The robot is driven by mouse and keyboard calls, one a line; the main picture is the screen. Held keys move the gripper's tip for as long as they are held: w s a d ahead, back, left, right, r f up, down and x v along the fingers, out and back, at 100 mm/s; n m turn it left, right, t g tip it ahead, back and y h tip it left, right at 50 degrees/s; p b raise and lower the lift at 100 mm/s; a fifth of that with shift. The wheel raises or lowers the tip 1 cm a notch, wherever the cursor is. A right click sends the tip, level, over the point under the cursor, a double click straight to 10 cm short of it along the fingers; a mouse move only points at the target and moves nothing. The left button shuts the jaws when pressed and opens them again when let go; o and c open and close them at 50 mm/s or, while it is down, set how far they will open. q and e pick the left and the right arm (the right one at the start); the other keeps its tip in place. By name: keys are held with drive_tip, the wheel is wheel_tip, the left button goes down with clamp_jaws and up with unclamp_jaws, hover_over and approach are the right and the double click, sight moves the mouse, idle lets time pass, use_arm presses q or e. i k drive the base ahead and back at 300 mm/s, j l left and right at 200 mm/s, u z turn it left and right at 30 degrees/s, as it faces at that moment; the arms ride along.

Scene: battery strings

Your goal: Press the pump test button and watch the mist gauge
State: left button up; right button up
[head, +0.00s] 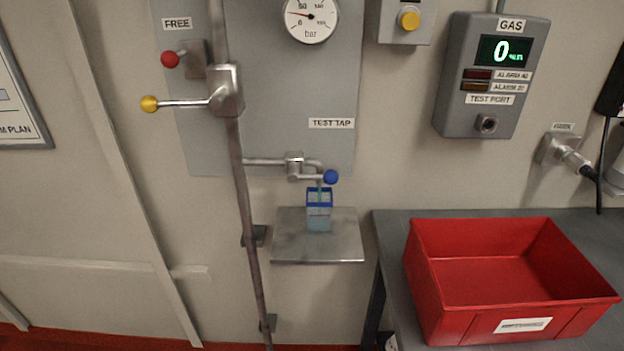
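A round white gauge (311,17) marked "bar" sits at the top of the grey wall panel, its upper edge cut off. A yellow round button (409,19) stands on a small grey box to the right of the gauge. No label is visible on that box, so I cannot tell whether it is the pump test button. Neither of my grippers shows in the head view.
A red-knobbed lever (171,59) and a yellow-knobbed lever (150,104) stick out left. Below the "TEST TAP" label, a blue-knobbed tap (330,177) sits over a blue-rimmed clear cup (318,219). A gas unit (456,117) reads 0. A red crate (433,291) stands on a bench.

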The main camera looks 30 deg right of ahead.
sight(410, 21)
drive_tip(key=z, duration=1.4)
